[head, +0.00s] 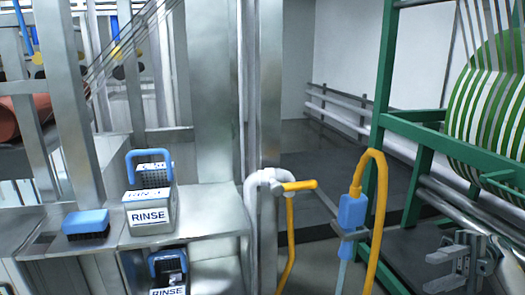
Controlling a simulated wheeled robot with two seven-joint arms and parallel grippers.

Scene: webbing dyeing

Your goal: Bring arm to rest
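My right gripper (434,270) is at the lower right, in front of the green frame. Its two grey fingers point left and stand apart, with nothing visible between them. It is well clear of the blue-handled spray wand (352,211), which stands upright to its left with a yellow hose looping from its top. My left gripper does not show in the head view.
A green frame (378,120) with a roll of green-and-white webbing (490,110) fills the right. Two RINSE containers (150,215) (168,270) and a blue brush (86,222) are at the left on metal ledges. Open floor (320,165) lies behind the wand.

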